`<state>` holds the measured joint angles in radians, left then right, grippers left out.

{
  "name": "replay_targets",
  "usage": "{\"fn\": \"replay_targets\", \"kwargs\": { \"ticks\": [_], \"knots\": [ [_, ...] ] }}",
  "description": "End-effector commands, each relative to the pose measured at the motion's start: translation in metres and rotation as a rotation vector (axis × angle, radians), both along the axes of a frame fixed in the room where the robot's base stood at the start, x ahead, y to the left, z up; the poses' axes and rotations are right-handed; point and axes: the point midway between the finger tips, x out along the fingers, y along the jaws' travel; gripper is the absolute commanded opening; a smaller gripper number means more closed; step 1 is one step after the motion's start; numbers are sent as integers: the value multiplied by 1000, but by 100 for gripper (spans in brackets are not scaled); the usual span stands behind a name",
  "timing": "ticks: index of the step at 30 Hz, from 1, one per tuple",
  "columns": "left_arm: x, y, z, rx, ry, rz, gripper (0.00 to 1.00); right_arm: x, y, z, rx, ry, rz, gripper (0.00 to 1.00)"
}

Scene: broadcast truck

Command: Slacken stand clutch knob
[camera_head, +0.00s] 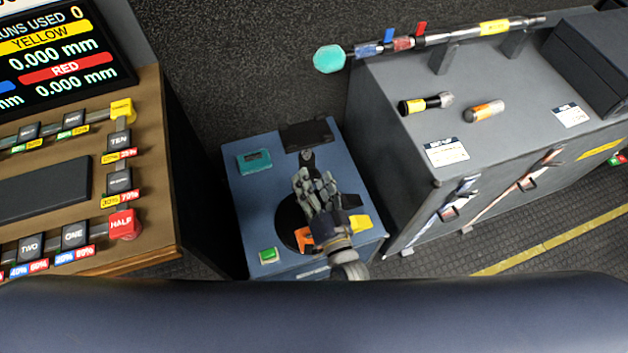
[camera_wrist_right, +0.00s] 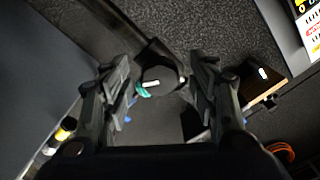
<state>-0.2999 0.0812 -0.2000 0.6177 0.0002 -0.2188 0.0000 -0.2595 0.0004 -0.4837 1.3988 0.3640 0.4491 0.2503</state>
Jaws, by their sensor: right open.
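My right gripper (camera_head: 314,184) reaches over a small blue-grey cabinet and points toward the stand at its far side. In the right wrist view the gripper (camera_wrist_right: 162,72) is open, with its two fingers apart. A round dark knob (camera_wrist_right: 165,78) with a white mark shows between and beyond the fingertips; I cannot tell if they touch it. In the head view the stand (camera_head: 307,158) shows as a dark post with a flat black head, and the gripper covers part of it. My left gripper is not in view.
The blue-grey cabinet (camera_head: 240,200) carries a teal device (camera_head: 254,160), a green button (camera_head: 268,255), and orange and yellow pieces. A grey case (camera_head: 390,130) with rods and torches stands close on the right. A wooden scoring console (camera_head: 155,200) stands on the left.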

Motion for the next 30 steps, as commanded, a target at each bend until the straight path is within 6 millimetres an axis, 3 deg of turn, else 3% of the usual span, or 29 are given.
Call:
{"fn": "replay_targets", "kwargs": {
  "ticks": [5, 12, 18, 30],
  "knots": [
    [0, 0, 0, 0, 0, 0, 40, -21, -6, -2, -1, 4, 1, 55],
    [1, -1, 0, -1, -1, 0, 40, -70, -22, -2, -1, 4, 2, 55],
    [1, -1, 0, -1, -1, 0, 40, -100, -33, -1, 0, 1, 1, 55],
    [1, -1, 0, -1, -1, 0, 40, -113, -37, 0, 0, -1, 0, 55]
  ]
}}
